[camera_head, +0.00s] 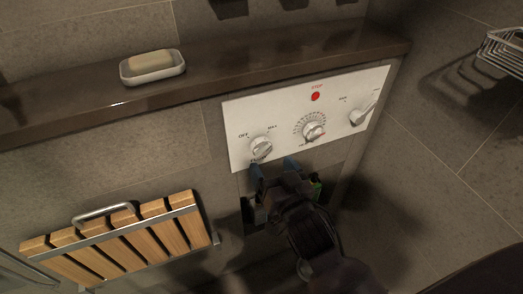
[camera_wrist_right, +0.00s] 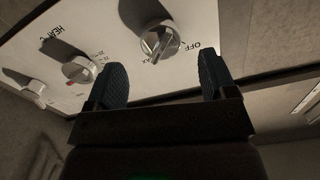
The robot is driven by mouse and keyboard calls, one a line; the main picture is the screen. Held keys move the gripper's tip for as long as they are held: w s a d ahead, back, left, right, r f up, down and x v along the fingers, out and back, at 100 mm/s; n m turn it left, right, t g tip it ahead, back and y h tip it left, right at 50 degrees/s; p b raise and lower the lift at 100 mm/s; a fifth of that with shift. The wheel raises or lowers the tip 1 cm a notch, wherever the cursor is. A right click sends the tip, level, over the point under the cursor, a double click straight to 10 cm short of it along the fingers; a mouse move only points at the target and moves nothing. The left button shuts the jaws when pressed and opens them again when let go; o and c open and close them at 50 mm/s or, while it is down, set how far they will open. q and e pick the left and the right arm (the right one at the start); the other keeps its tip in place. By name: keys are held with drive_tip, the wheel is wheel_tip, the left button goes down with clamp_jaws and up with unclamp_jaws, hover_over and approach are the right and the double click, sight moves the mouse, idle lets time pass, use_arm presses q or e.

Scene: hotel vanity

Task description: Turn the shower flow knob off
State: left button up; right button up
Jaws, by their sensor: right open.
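The flow knob (camera_head: 262,148) is a silver dial at the left end of a white control panel (camera_head: 240,112), with OFF printed at its upper left and MAX at its upper right. In the right wrist view the knob (camera_wrist_right: 159,43) sits between and beyond my fingertips, its ridge tilted from the vertical. My right gripper (camera_head: 273,168) is open, just below the knob at the panel's lower edge. It also shows in the right wrist view (camera_wrist_right: 162,85), with the two dark blue fingers apart and empty. My left gripper is not in view.
A middle dial (camera_head: 313,131) and a right knob (camera_head: 361,115) share the panel, with a red STOP button (camera_head: 316,96) above. A soap dish (camera_head: 153,67) stands on the ledge (camera_head: 225,72). A slatted wooden seat (camera_head: 128,245) is at lower left, a wire rack (camera_head: 503,50) at upper right.

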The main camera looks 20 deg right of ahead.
sight(264, 154)
drive_tip(key=shift+w+a+b, duration=0.15)
drive_tip(key=shift+w+b, duration=0.15)
drive_tip(key=shift+w, duration=2.6)
